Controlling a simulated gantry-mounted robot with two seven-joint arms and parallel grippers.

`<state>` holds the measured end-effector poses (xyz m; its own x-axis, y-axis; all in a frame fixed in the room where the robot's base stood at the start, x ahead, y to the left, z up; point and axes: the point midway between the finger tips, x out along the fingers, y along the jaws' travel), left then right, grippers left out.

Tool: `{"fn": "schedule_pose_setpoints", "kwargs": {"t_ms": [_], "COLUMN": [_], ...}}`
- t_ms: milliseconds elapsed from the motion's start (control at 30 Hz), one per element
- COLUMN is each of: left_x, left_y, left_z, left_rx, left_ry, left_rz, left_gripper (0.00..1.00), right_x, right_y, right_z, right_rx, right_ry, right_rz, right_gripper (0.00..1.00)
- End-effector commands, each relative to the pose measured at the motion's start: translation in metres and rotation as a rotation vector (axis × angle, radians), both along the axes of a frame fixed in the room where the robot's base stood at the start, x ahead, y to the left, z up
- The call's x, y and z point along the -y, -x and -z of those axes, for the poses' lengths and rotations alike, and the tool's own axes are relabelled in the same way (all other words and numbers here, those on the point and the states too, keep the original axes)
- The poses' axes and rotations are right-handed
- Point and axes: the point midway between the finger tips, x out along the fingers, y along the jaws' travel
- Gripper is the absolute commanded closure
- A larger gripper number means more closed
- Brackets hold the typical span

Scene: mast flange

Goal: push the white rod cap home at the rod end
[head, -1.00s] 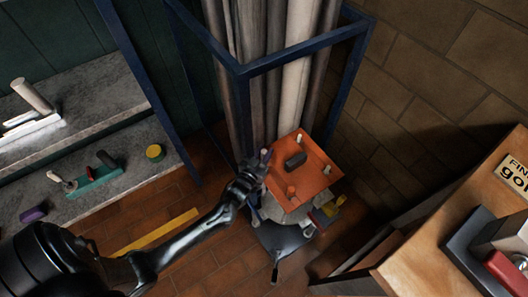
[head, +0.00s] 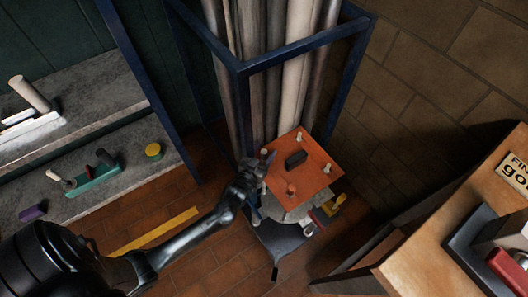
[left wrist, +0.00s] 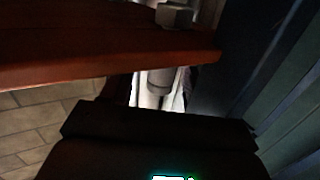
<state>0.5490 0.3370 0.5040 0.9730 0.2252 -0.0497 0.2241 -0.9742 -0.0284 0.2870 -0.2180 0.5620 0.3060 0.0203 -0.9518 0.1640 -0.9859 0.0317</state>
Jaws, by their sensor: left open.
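The orange flange plate (head: 315,160) stands level with short pale posts near its corners. A pale cap-like piece (head: 264,152) shows at its left corner beside my left gripper (head: 268,162); I cannot tell for sure that it is the white rod cap. My left gripper is open at that corner, and its fingers partly hide the place. In the left wrist view a grey-white block (left wrist: 175,15) sits at the upper edge of the orange-brown plate (left wrist: 110,55). A pale rod (left wrist: 160,82) shows below the plate. Contact with the gripper cannot be made out.
Blue frame bars (head: 300,50) and tall pale pipes (head: 290,100) stand behind. Yellow (head: 338,204) and red items lie below the plate. A grey shelf (head: 120,185) is at left, a wooden bench (head: 440,250) at right.

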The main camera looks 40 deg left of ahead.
Motion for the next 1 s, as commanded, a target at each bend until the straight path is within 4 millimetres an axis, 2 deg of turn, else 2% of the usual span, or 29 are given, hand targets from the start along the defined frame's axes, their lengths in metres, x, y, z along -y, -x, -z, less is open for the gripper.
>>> {"fn": "schedule_pose_setpoints", "kwargs": {"t_ms": [167,600,800,1000], "left_x": [0.004,0.020,0.024,0.024], "left_y": [0.018,0.087,0.101,0.103], "left_z": [-0.003,-0.007,-0.006,-0.005], "left_rx": [-0.003,-0.002,-0.001,0.000], "left_ry": [0.001,0.000,0.001,0.000], "left_rz": [0.001,0.000,0.000,0.000], "left_gripper": [0.40,0.40,0.40,0.40], "right_x": [-0.001,0.000,0.002,0.002], "right_y": [0.000,0.000,0.000,0.000], "right_z": [-0.012,-0.044,-0.048,-0.048], "right_rx": [0.000,0.000,0.000,0.000], "right_ry": [-0.003,0.000,0.007,0.008], "right_rz": [0.002,0.000,-0.004,-0.005], "right_gripper": [0.40,0.40,0.40,0.40]}}
